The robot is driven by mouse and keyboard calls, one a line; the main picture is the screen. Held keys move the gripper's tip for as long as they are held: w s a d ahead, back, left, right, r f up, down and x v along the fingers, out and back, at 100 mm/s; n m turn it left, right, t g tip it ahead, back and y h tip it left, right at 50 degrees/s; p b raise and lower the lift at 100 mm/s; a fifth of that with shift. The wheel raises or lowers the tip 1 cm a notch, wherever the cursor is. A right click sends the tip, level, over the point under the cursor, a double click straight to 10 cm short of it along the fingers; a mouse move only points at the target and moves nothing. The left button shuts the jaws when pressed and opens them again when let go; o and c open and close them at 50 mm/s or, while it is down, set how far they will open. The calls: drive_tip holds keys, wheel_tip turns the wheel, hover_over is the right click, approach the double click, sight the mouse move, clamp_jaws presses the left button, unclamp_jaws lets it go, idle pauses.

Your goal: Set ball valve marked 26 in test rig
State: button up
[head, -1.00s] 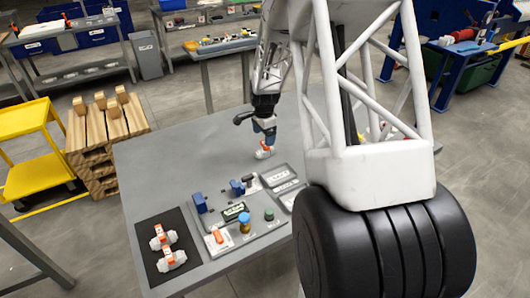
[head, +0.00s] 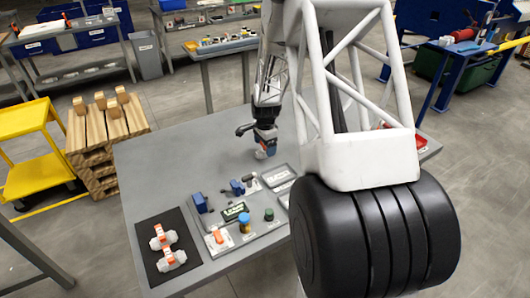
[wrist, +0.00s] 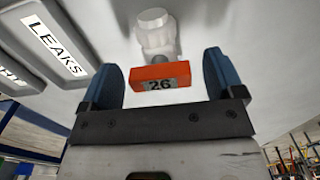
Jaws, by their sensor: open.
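The ball valve marked 26 (wrist: 155,38) has a pale body and an orange handle (wrist: 160,76) bearing the number. It lies on the grey table (head: 190,150). My gripper (wrist: 168,72) is open, with one blue finger on each side of the orange handle and a visible gap to each. In the head view my gripper (head: 264,148) is low over the table and mostly hides the valve. The test rig is the grey board (head: 262,228) at the front, with blue clamps (head: 201,203), a green display (head: 234,211) and an orange lever (head: 218,237).
Two other orange-handled valves (head: 163,238) lie on a black mat (head: 150,272). A tray labelled LEAKS (wrist: 62,45) and another tray lie beside the gripper. A blue cylinder (head: 244,222) and green knob (head: 268,214) stand on the board. The table's back left is clear.

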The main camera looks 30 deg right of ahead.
drive_tip(key=shift+c, duration=0.4)
drive_tip(key=c, duration=1.1)
drive_tip(key=shift+r, duration=0.1)
drive_tip(key=shift+r, duration=4.95)
